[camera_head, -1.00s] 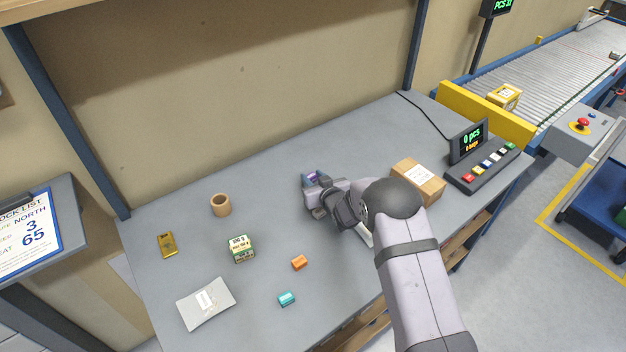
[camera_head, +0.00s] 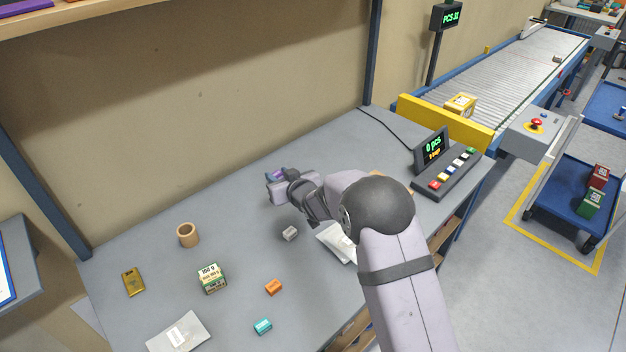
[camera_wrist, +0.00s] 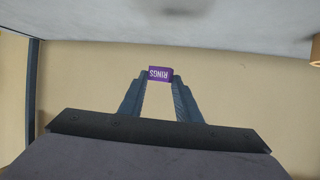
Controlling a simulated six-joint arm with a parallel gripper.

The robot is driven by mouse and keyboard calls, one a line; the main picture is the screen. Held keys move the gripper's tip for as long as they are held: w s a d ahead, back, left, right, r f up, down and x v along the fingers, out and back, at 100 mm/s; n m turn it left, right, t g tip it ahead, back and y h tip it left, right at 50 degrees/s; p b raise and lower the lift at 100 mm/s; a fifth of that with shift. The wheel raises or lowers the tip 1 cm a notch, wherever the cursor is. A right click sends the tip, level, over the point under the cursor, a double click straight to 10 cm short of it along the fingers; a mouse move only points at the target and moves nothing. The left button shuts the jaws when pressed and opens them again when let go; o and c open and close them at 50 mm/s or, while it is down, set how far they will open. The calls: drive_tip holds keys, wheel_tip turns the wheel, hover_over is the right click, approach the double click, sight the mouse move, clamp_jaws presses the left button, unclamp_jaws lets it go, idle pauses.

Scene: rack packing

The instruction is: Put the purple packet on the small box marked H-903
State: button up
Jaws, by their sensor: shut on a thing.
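The purple packet (camera_wrist: 160,73), printed RINGS and upside down in the wrist view, is pinched between the fingertips of my gripper (camera_wrist: 160,80). In the head view my gripper (camera_head: 278,176) is over the back middle of the table, and only a bit of the purple packet (camera_head: 277,173) shows. A cardboard box (camera_head: 408,186) at the right is mostly hidden behind my arm. I cannot read H-903 on any box in these frames.
A small pale block (camera_head: 290,233) and a white packet (camera_head: 336,243) lie near my arm. A brown cup (camera_head: 188,235), gold packet (camera_head: 133,282), green-white box (camera_head: 211,278), orange block (camera_head: 274,287), teal block (camera_head: 263,326) and grey packet (camera_head: 180,332) stand left. A button console (camera_head: 443,175) is right.

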drive_tip(key=w+d+r+m+h, duration=0.1)
drive_tip(key=w+d+r, duration=0.15)
drive_tip(key=d, duration=0.45)
drive_tip(key=w+d+r+m+t+h+b, duration=0.1)
drive_tip(key=d+r+h, duration=0.15)
drive_tip(key=d, duration=0.55)
drive_tip(key=w+d+r+m+h, duration=0.1)
drive_tip(key=w+d+r+m, duration=0.15)
drive_tip(key=d, duration=0.45)
drive_tip(key=s+d+h, duration=0.1)
drive_tip(key=s+d, duration=0.3)
drive_tip(key=d, duration=0.5)
drive_tip(key=shift+s+d+f+m+t+h+b, duration=0.3)
drive_tip(key=shift+s+d+f+m+h, duration=0.05)
drive_tip(key=shift+s+m, duration=0.1)
drive_tip(key=shift+f+p, duration=0.6)
drive_tip(key=shift+f, duration=4.4)
drive_tip(key=shift+f, duration=0.1)
